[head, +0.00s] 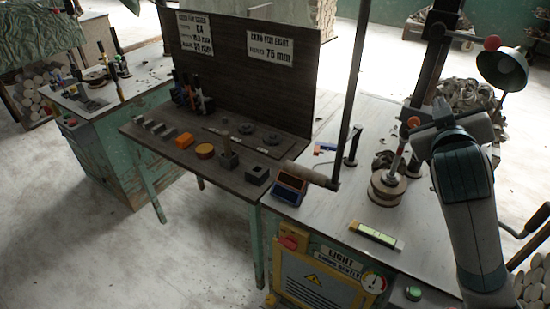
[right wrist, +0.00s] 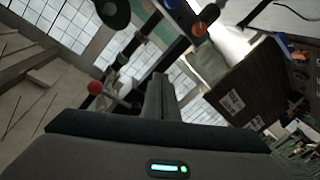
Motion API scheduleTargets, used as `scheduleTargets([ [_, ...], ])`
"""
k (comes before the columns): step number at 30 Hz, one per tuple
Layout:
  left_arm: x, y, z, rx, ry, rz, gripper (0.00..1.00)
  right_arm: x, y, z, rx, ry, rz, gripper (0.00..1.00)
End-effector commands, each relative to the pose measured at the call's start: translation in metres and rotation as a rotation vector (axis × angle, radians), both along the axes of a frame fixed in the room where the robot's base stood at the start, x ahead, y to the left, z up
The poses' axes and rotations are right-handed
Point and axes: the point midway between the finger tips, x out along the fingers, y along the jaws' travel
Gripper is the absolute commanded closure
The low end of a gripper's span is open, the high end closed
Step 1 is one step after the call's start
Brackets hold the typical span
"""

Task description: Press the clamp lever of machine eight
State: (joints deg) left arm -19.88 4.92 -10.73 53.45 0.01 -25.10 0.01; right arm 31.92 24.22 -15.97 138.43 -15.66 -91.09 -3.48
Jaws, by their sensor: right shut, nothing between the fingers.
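Machine eight's green cabinet (head: 318,268) carries a plate reading EIGHT. A dark column (head: 428,70) rises on its top, with a red ball on a lever (head: 491,43) sticking out to the right near the top. I take this for the clamp lever. The red ball (right wrist: 96,88) also shows in the right wrist view, left of the fingers and apart from them. My right gripper (head: 418,140) is beside the column, below the ball; its fingers (right wrist: 160,82) are shut and empty. Part of it is hidden by my arm. My left gripper is not in view.
An orange-red knob (head: 413,121) and a round wheel piece (head: 387,188) stand close to my right gripper. A green lamp (head: 502,68) hangs at the right. A wooden-handled bar (head: 312,173) crosses the front left. A yellow-green level (head: 376,235) lies on the worktop.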

Motion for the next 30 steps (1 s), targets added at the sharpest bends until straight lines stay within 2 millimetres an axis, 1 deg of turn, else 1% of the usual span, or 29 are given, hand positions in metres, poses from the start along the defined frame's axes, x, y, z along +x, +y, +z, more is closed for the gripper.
scheduleTargets([
  [1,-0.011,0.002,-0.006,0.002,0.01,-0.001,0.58,-0.001,-0.004,0.028,-0.015,-0.045,-0.012,1.0],
  [3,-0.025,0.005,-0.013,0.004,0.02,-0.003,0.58,-0.004,-0.009,0.058,-0.031,-0.094,-0.029,1.0],
  [6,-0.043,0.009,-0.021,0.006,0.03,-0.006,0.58,-0.01,-0.014,0.096,-0.051,-0.159,-0.049,1.0],
  [9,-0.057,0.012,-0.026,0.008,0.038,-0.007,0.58,-0.017,-0.019,0.124,-0.065,-0.207,-0.067,1.0],
  [12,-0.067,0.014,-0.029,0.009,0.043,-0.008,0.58,-0.022,-0.022,0.142,-0.074,-0.239,-0.079,1.0],
  [15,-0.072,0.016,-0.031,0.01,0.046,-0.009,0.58,-0.025,-0.024,0.153,-0.078,-0.258,-0.088,1.0],
  [18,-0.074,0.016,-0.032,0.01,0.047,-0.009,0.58,-0.026,-0.024,0.157,-0.08,-0.266,-0.09,1.0],
  [30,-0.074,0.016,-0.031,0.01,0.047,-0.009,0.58,-0.025,-0.025,0.157,-0.08,-0.263,-0.09,1.0],
])
